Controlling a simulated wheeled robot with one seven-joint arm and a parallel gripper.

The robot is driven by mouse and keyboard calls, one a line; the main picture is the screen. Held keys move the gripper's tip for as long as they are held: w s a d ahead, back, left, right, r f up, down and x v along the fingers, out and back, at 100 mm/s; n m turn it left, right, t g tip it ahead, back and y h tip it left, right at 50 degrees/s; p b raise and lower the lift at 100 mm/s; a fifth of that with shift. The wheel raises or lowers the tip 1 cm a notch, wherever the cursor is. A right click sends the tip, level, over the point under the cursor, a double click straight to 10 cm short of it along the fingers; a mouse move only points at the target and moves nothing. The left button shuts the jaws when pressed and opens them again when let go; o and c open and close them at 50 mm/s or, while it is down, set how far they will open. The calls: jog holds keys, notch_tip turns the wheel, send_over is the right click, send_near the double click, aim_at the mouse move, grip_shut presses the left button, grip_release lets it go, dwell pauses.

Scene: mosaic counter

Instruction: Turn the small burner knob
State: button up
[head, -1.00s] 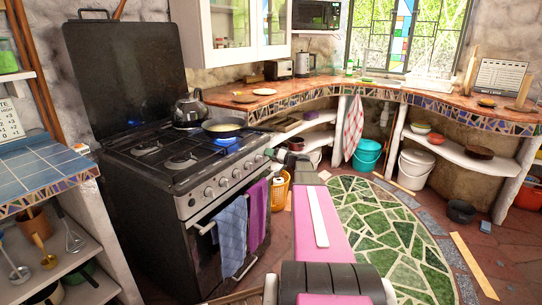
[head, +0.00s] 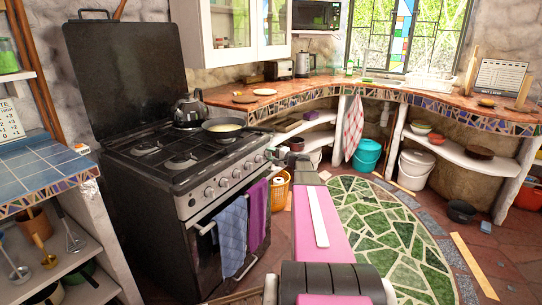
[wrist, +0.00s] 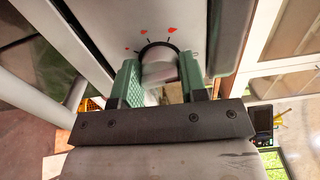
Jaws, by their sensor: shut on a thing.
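The stove (head: 165,185) stands at the left, with a row of round burner knobs (head: 223,182) along its front panel. My gripper (head: 276,154) is at the right end of that panel. In the wrist view, my gripper (wrist: 160,80) has its two green fingers on either side of a pale knob (wrist: 158,72) and is shut on it. A dark ring and red flame marks surround the knob on the panel. The knob held is partly hidden by the fingers. No flame shows under the pan.
A frying pan (head: 223,127) and a kettle (head: 189,110) sit on the stove top. Blue (head: 232,237) and purple (head: 257,214) towels hang from the oven handle. The green mosaic floor (head: 385,225) is clear.

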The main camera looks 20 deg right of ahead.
jog(key=shift+m, duration=0.6)
jog(key=o, duration=0.9)
jog(key=v, duration=1.1)
